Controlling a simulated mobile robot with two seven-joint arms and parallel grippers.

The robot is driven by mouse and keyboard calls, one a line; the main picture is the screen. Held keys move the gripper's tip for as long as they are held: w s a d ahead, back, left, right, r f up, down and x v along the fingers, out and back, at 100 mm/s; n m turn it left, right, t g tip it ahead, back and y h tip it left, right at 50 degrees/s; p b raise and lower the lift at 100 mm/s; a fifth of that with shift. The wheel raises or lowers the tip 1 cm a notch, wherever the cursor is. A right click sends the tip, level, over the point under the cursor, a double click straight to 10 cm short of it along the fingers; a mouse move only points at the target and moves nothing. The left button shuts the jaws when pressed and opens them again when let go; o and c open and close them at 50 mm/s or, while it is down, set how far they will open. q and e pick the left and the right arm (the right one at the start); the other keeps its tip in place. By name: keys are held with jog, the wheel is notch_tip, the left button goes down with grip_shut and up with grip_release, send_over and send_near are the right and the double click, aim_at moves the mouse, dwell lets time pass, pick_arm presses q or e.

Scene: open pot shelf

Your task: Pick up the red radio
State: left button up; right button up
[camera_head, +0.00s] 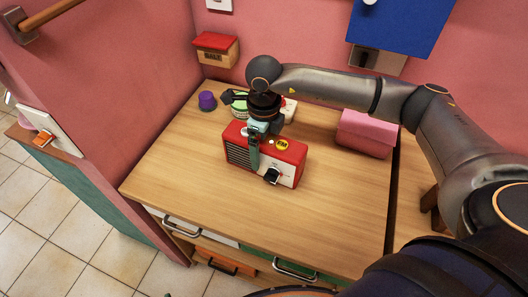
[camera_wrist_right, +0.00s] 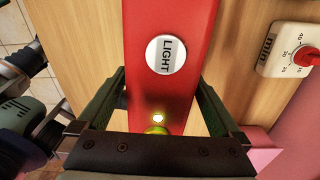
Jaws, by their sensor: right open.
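The red radio (camera_head: 290,150) stands upright on the wooden counter in the head view. In the right wrist view, the red top (camera_wrist_right: 182,90) with a white LIGHT label runs between the open fingers (camera_wrist_right: 163,80), one on each side. Contact cannot be told.
Close behind the radio are a green jar (camera_head: 239,105) and a white timer (camera_wrist_right: 294,50). A purple cup (camera_head: 207,101) stands left of them. A pink box (camera_head: 367,134) is at the right, a salt box (camera_head: 216,50) on the wall. The counter's front (camera_head: 210,195) is clear.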

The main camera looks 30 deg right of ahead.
jog(key=shift+c, duration=0.4)
grip_shut()
jog(key=shift+r, duration=0.1)
